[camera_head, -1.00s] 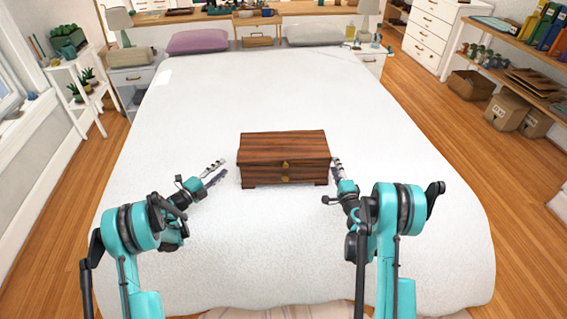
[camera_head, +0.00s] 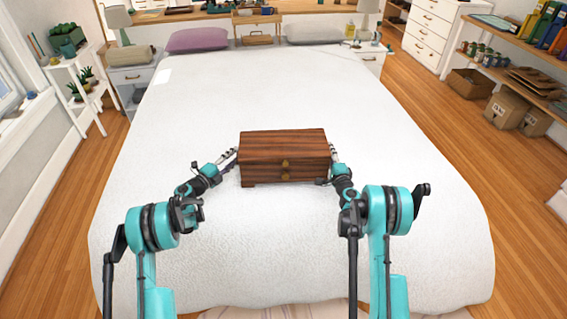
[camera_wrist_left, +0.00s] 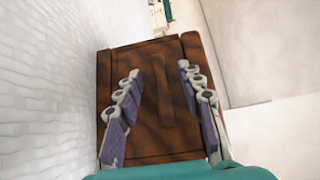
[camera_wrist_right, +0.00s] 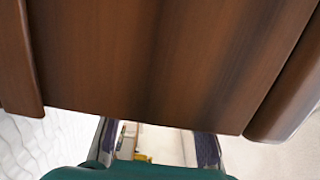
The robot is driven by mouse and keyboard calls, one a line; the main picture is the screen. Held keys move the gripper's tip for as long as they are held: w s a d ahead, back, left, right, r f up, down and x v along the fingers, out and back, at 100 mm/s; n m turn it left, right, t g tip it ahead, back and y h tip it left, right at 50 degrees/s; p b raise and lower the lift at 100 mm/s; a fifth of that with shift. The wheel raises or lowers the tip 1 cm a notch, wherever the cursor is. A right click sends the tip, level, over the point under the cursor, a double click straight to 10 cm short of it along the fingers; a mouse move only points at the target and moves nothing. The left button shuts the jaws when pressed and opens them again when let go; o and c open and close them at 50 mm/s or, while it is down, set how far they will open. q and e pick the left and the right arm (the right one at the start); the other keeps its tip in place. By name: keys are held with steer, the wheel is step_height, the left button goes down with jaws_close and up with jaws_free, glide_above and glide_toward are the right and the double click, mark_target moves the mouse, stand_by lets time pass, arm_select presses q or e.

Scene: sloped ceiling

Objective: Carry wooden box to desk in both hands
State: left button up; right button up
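My left gripper (camera_head: 231,157) is at the box's left side. In the left wrist view its fingers (camera_wrist_left: 158,92) are spread in front of the box's end panel (camera_wrist_left: 160,60), with nothing between them. My right gripper (camera_head: 334,154) is at the box's right side. In the right wrist view its fingers (camera_wrist_right: 158,142) are apart, and the box's end (camera_wrist_right: 150,60) fills the upper part. Whether either gripper touches the box is unclear.
The bed (camera_head: 200,95) has broad free room around the box. Pillows (camera_head: 198,40) lie at its far end, with a long wooden surface (camera_head: 290,10), perhaps the desk, behind. Nightstands (camera_head: 371,57) flank the bed. Shelves (camera_head: 520,75) stand at right, a white plant stand (camera_head: 78,75) at left.

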arm_select(q)
jaws_close()
arm_select(e)
jaws_close()
arm_select(q)
steer(key=shift+w+r+p, duration=0.1)
steer(key=shift+r+p, duration=0.15)
steer(key=shift+p, duration=0.1)
arm_select(e)
steer(key=shift+r, duration=0.25)
